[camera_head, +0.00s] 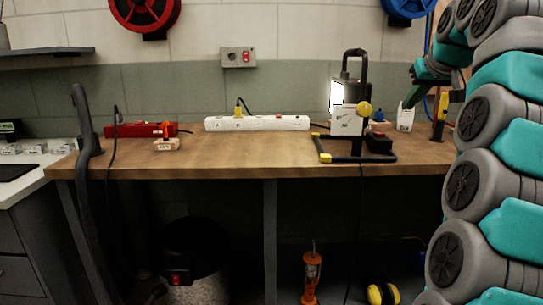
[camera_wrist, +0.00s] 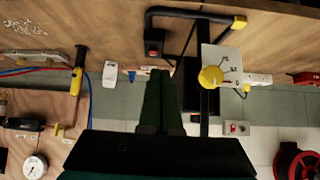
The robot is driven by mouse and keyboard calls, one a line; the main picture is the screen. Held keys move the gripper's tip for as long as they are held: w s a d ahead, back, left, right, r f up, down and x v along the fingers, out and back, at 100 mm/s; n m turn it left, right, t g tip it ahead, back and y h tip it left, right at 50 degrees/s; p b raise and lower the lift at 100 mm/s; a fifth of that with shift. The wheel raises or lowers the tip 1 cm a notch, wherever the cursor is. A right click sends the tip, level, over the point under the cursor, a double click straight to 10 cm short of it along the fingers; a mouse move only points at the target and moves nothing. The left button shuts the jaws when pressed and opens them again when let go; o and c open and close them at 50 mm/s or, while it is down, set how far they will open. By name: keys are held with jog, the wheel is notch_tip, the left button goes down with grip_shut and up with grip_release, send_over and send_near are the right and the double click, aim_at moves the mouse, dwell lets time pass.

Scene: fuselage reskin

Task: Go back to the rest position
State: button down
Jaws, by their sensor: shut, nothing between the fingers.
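My arm fills the right side of the head view in grey and teal links. My gripper (camera_head: 411,98) shows there as a small dark green shape above the right part of the wooden workbench (camera_head: 225,163). In the wrist view, my gripper (camera_wrist: 161,73) has its dark fingers together, with nothing between them. The fingers point towards the bench and appear apart from the objects around them. Part of the wrist is hidden behind my arm links in the head view.
A work lamp (camera_head: 348,118) on a black and yellow stand is left of my gripper. A white container (camera_head: 405,117) and a yellow-handled tool (camera_head: 441,108) are close by. A white power strip (camera_head: 257,123) and a red power strip (camera_head: 140,129) lie further left. The bench's front middle is clear.

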jog(key=s+a+f+n+g+y, duration=0.1)
jog(key=s+a+f+g, duration=0.4)
jog(key=s+a+f, duration=1.15)
jog(key=s+f+g, duration=0.3)
jog(key=s+f, duration=0.9)
jog(key=s, duration=0.2)
jog(key=s+f+g+h, duration=0.1)
jog(key=s+f+g, duration=0.2)
jog(key=s+f, duration=0.9)
jog(key=s+a, duration=0.1)
jog(key=s, duration=0.1)
jog(key=shift+s+m, duration=0.3)
jog(key=shift+m, duration=0.1)
